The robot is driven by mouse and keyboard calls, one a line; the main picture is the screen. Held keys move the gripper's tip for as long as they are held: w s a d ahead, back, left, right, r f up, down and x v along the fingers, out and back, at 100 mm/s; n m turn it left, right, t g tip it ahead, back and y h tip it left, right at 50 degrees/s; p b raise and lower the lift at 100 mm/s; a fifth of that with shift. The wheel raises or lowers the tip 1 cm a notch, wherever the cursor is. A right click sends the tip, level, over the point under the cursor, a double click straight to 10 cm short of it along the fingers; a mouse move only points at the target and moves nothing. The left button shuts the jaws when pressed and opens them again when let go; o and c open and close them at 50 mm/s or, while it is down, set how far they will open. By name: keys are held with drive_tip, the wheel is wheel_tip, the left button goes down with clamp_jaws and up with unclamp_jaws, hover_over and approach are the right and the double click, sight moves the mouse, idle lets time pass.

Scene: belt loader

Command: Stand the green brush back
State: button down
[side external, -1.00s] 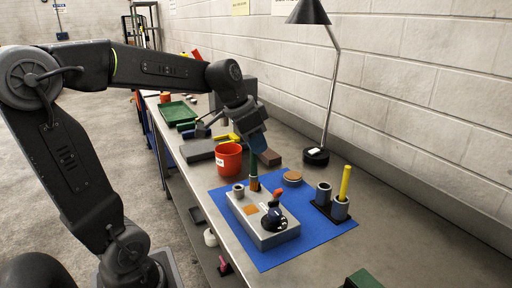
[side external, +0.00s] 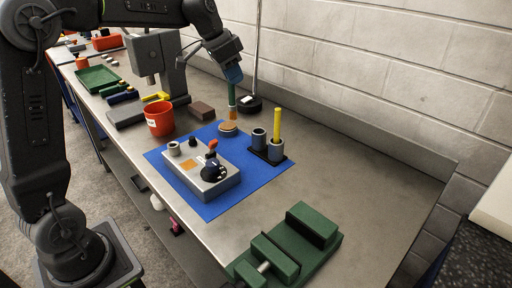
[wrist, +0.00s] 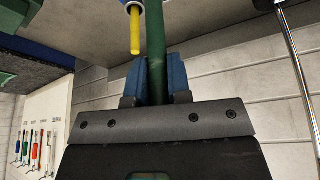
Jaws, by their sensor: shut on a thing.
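My gripper (side external: 234,75), with blue fingers, is shut on the green brush (side external: 232,95) and holds it upright, its orange and pale lower end down. In the wrist view the brush's green handle (wrist: 155,40) runs between the two fingers. Its lower end is over the round brown-topped disc (side external: 228,127); I cannot tell if they touch. To the right is a black holder (side external: 262,155) with two grey cups. The left cup (side external: 259,139) looks empty. The right cup (side external: 276,151) holds a yellow brush (side external: 277,125), which also shows in the wrist view (wrist: 135,32).
A grey control box (side external: 200,176) with knobs and a red-topped lever sits on the blue mat (side external: 245,188). A red cup (side external: 159,121) and brown block (side external: 201,110) stand left. A lamp base (side external: 249,105) is behind. A green vise (side external: 285,250) is at front right.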

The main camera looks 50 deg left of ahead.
drive_tip(key=w+d+f+m, duration=0.1)
drive_tip(key=w+d+f, duration=0.15)
drive_tip(key=w, duration=0.55)
wheel_tip(320, 180, down, 10)
drive_tip(key=shift+a+h, duration=0.3)
drive_tip(key=shift+f, duration=0.1)
drive_tip(key=c, duration=1.1)
unclamp_jaws()
drive_tip(key=shift+o, duration=0.2)
